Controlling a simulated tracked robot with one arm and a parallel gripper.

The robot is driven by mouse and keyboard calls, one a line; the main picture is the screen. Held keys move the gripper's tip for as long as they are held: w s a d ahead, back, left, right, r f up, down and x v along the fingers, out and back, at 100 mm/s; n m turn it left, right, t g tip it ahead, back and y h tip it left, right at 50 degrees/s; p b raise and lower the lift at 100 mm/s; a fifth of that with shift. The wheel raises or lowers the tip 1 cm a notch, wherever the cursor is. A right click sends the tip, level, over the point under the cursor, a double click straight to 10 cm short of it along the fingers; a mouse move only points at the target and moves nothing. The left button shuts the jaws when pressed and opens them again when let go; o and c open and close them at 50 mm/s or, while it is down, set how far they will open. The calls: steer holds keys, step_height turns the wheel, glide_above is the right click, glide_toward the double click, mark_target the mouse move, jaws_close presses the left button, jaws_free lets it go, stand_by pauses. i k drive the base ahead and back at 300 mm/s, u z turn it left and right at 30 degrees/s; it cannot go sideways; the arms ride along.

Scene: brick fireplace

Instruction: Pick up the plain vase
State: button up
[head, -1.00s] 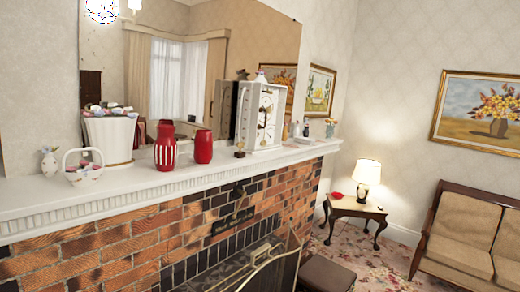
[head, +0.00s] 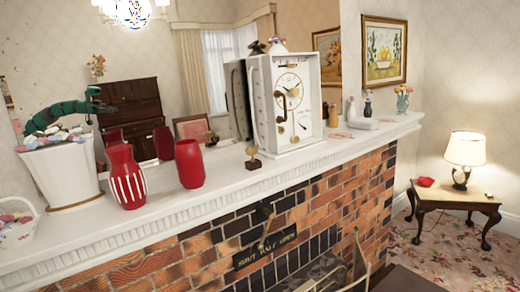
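The plain vase (head: 189,164) is solid red and stands upright on the white mantel shelf, left of centre in the head view. Just left of it is a red vase with white stripes (head: 127,178), with a narrow gap between them. The mirror behind shows red reflections of both vases. My gripper does not show in the head view, so I cannot see whether it is open or shut.
A white planter (head: 62,178) and basket (head: 14,226) are at left. A small gold-and-dark object (head: 252,158) and white clock (head: 289,100) stand right of the vase on the mantel (head: 225,188). A green segmented shape (head: 62,112) above the planter may be a reflection.

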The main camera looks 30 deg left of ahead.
mark_target(187, 155)
steer(key=i, duration=1.25)
steer(key=u, duration=0.3)
